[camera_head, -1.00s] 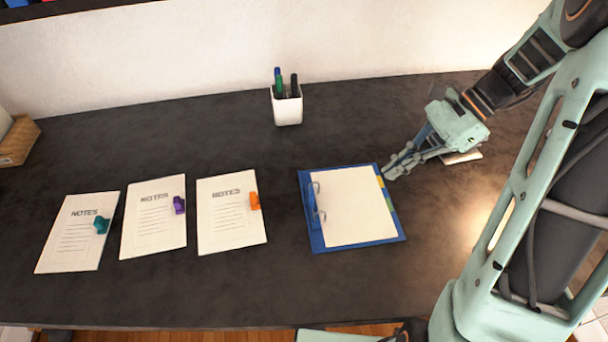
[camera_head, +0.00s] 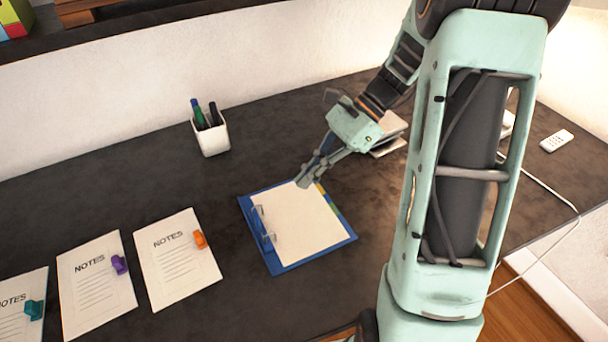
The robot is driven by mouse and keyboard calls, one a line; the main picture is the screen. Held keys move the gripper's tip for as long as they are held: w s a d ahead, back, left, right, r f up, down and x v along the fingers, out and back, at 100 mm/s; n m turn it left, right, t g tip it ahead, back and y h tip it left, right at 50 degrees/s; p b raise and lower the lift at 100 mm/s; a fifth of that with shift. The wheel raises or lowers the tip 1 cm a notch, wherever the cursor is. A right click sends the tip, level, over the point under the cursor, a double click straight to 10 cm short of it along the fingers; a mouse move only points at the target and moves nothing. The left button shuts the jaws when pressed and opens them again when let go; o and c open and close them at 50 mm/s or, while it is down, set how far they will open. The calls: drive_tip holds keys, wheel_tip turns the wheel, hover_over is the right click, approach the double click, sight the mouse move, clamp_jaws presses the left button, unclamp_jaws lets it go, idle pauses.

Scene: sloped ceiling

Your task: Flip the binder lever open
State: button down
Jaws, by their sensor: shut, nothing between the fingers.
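A blue binder (camera_head: 288,267) lies open on the dark table, with white paper and coloured tabs along its right side. Its metal rings and lever mechanism (camera_head: 262,229) run along the left side; the lever's exact position is too small to tell. My gripper (camera_head: 301,184) is shut and empty.
Three notes sheets (camera_head: 165,262) with teal, purple and orange clips lie left of the binder. A white pen cup (camera_head: 212,138) stands behind it. A stack of pads (camera_head: 390,135) lies behind my gripper. A white remote (camera_head: 556,141) and cable are at the right.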

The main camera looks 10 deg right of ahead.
drive_tip(key=x, duration=0.6)
drive_tip(key=shift+b, duration=0.3)
drive_tip(key=a, duration=0.1)
drive_tip(key=s+a, duration=0.1)
drive_tip(key=a, duration=0.1)
drive_tip(key=shift+a+f, duration=0.2)
drive_tip(key=shift+f, duration=0.05)
drive_tip(key=shift+s+a, duration=0.1)
drive_tip(key=shift+a, duration=0.35)
drive_tip(key=shift+a+r, duration=0.1)
